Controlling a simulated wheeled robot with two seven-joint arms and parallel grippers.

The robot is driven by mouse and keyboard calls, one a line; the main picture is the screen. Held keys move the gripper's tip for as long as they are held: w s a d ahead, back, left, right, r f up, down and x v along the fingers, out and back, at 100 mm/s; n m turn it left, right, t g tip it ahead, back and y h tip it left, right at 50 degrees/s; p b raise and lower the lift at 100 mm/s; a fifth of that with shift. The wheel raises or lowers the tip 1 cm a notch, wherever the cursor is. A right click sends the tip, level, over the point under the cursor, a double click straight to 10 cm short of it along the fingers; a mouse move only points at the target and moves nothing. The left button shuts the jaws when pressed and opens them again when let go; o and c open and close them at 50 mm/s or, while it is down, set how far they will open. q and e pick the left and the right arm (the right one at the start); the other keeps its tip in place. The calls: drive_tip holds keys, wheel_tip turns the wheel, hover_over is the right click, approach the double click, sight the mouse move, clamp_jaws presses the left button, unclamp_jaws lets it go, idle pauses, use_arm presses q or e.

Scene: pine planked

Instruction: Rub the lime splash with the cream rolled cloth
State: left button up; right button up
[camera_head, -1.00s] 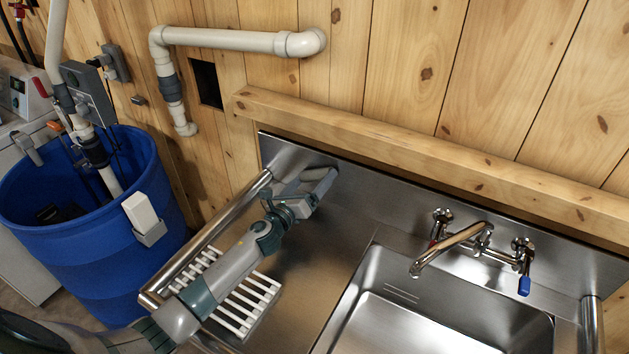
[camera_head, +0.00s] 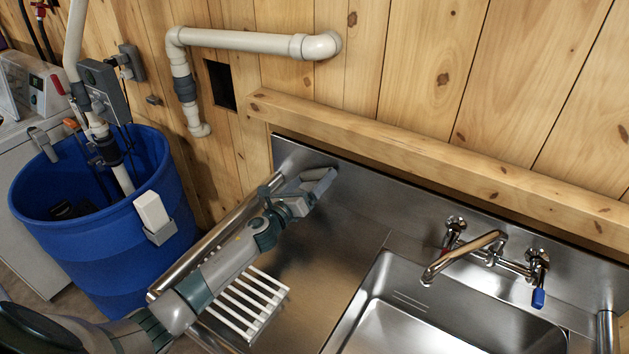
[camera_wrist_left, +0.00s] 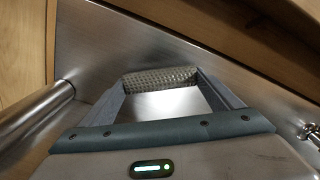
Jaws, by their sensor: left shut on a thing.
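My left gripper (camera_head: 322,180) is at the back left corner of the steel counter, close to the upright backsplash. In the left wrist view the cream rolled cloth (camera_wrist_left: 161,77), with a woven texture, lies across between the two fingertips of the left gripper (camera_wrist_left: 165,92). The gripper is shut on it, with bare steel showing behind. In the head view the cloth is hidden by the gripper. I see no lime splash in either view. My right gripper is not in view.
A sink (camera_head: 440,318) with a tap (camera_head: 463,255) is on the right. A white slatted rack (camera_head: 245,302) lies on the counter under my left arm. A steel rail (camera_head: 215,243) runs along the left edge. A blue barrel (camera_head: 125,255) stands further left. A wooden ledge (camera_head: 400,150) runs above the backsplash.

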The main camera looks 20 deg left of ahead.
sight(306, 170)
use_arm(q)
drive_tip(key=shift+w+a+b, duration=0.15)
drive_tip(key=shift+a+b, duration=0.1)
drive_tip(key=shift+a, duration=0.4)
drive_tip(key=shift+w+a+b, duration=0.15)
drive_tip(key=shift+a+b, duration=0.05)
drive_tip(key=shift+a, duration=0.45)
drive_tip(key=shift+a+r, duration=0.1)
drive_tip(key=shift+a, duration=0.45)
drive_tip(key=shift+s+a, duration=0.15)
drive_tip(key=shift+s, duration=0.75)
drive_tip(key=shift+s+a+p, duration=0.15)
drive_tip(key=shift+s+p, duration=0.05)
drive_tip(key=shift+s, duration=0.8)
drive_tip(key=shift+s+a+p, duration=0.1)
drive_tip(key=shift+s+p, duration=0.05)
drive_tip(key=shift+s, duration=0.85)
